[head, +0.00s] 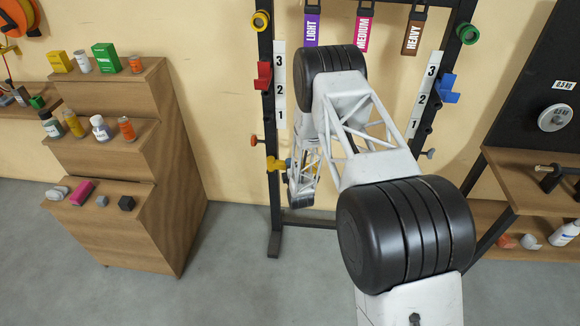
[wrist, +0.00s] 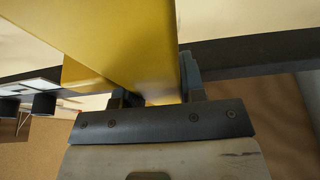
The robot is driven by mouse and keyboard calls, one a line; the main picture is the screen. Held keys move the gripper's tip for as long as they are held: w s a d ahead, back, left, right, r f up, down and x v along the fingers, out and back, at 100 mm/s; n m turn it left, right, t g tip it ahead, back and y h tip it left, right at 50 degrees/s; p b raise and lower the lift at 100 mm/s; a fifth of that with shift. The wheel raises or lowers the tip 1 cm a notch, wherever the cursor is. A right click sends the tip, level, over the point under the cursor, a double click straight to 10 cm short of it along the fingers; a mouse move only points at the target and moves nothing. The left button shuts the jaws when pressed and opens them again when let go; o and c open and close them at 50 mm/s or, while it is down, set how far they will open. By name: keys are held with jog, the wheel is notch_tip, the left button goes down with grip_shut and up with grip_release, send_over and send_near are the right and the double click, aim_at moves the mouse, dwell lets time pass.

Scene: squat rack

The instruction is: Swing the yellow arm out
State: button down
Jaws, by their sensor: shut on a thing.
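The yellow arm (head: 277,164) is low on the left upright of the squat rack in the head view, partly hidden behind my own arm. In the wrist view the yellow arm (wrist: 125,40) fills the upper middle as a broad flat bar running between my fingers. My gripper (wrist: 157,88) is shut on the yellow arm, with one dark finger on each side of it. In the head view my gripper is at the left upright, mostly hidden by my arm links.
The rack's left upright (head: 270,110) carries a red holder (head: 264,76) and a number strip (head: 280,85). A blue holder (head: 447,88) is on the right. A stepped wooden shelf (head: 160,150) with small items stands left. Grey floor (head: 235,260) between shelf and rack is clear.

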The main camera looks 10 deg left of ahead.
jog(key=s+a+m+g+h, duration=0.4)
jog(key=m+h, duration=0.4)
jog(key=h, duration=0.3)
jog(key=s+a+m+g+h, duration=0.4)
jog(key=m+g+h, duration=0.2)
jog(key=m+h, duration=0.3)
jog(key=shift+a+h, duration=0.3)
jog(key=shift+h, duration=0.9)
jog(key=c, duration=0.7)
grip_release()
jog(key=v, duration=0.8)
